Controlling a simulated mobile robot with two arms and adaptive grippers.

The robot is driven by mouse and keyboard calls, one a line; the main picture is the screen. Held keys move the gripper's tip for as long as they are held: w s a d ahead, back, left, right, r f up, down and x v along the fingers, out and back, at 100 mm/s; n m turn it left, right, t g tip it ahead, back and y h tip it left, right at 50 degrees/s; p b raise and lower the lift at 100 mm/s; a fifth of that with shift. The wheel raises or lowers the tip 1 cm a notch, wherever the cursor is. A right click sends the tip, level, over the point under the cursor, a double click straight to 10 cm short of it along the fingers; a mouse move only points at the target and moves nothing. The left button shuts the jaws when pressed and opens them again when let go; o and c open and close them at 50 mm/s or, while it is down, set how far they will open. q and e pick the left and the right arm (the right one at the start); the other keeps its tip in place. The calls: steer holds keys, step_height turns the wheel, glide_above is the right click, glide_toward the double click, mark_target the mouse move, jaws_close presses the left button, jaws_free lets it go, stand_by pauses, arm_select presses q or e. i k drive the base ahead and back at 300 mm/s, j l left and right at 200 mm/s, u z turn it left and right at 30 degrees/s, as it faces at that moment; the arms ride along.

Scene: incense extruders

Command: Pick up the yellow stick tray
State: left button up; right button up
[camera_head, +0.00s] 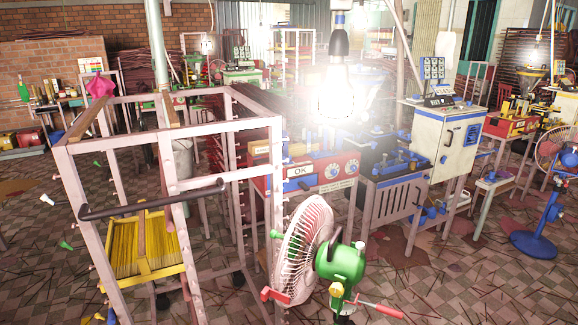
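The yellow stick tray (147,276) is low inside a pale pink metal rack cart (170,187) at the left. It is full of thin yellow sticks, with a brown bar running down its middle. A dark curved handle (150,203) of the cart crosses in front of and above the tray's far part. The cart's front posts and rails stand between my camera and the tray. I do not see either of my grippers in this view.
A fan with a white cage (300,250) and a green motor (341,262) stands close to the cart's right. Red and blue machines (330,173) and a white cabinet (437,145) stand behind. A blue-based fan (533,244) is at the right. The tiled floor at the lower right is mostly open.

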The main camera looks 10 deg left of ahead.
mark_target(143, 250)
steer(key=u, duration=1.35)
steer(key=z, duration=0.2)
steer(key=i+j+z, duration=0.3)
steer(key=j+z, duration=0.3)
steer(key=i+j+z, duration=0.1)
steer(key=j+z, duration=0.2)
steer(key=j, duration=0.15)
steer(key=i+j+z, duration=0.1)
steer(key=j+z, duration=0.25)
